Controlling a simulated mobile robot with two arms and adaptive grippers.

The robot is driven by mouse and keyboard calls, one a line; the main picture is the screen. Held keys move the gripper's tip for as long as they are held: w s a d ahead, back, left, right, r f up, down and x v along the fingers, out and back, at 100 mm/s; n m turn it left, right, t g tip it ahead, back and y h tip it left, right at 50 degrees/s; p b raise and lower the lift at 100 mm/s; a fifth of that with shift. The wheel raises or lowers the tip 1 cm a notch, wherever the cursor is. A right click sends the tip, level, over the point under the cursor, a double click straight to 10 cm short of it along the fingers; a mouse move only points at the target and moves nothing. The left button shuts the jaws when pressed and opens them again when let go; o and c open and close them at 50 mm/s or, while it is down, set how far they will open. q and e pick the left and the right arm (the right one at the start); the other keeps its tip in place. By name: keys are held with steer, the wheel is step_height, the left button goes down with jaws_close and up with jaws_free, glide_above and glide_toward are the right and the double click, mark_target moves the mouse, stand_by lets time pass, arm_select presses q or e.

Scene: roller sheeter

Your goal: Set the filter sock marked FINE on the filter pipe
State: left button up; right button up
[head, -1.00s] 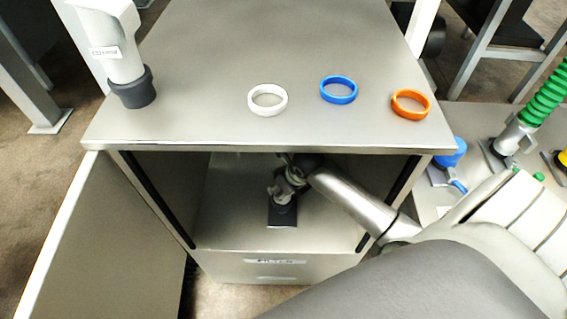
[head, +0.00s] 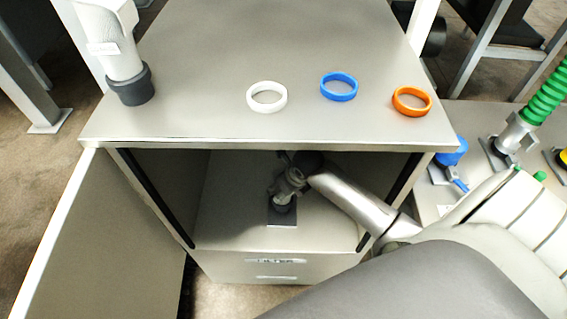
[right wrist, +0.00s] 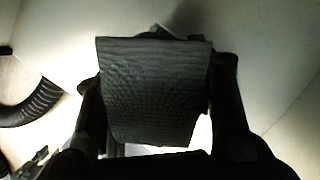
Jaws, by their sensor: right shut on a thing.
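My right gripper (head: 286,190) is inside the open cabinet, its arm reaching in from the right. In the right wrist view, its fingers (right wrist: 155,100) are shut on a dark, ribbed, cloth-like piece (right wrist: 155,90), which looks like a filter sock. No mark can be read on it. In the head view a dark round piece (head: 284,205) shows just below the gripper, above a grey plate (head: 283,220) on the cabinet floor. The gripper covers much of this spot, so I cannot tell whether the sock is around the pipe. My left gripper is not in view.
The cabinet top (head: 200,60) bears white (head: 267,97), blue (head: 338,87) and orange (head: 411,101) rings. A labelled white pipe with a dark collar (head: 130,85) stands at the left. The cabinet door (head: 75,240) is swung open. A panel labelled FILTER (head: 275,261) is below the opening.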

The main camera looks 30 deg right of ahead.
steer(key=shift+f+b, duration=0.3)
steer(key=shift+f, duration=0.1)
stand_by(0.4)
steer(key=o, duration=1.2)
steer(key=shift+o, duration=0.2)
steer(key=shift+r, duration=0.1)
steer(key=v, duration=0.7)
steer(key=shift+s+r, duration=0.1)
steer(key=shift+r, duration=0.05)
steer(key=shift+s, duration=0.1)
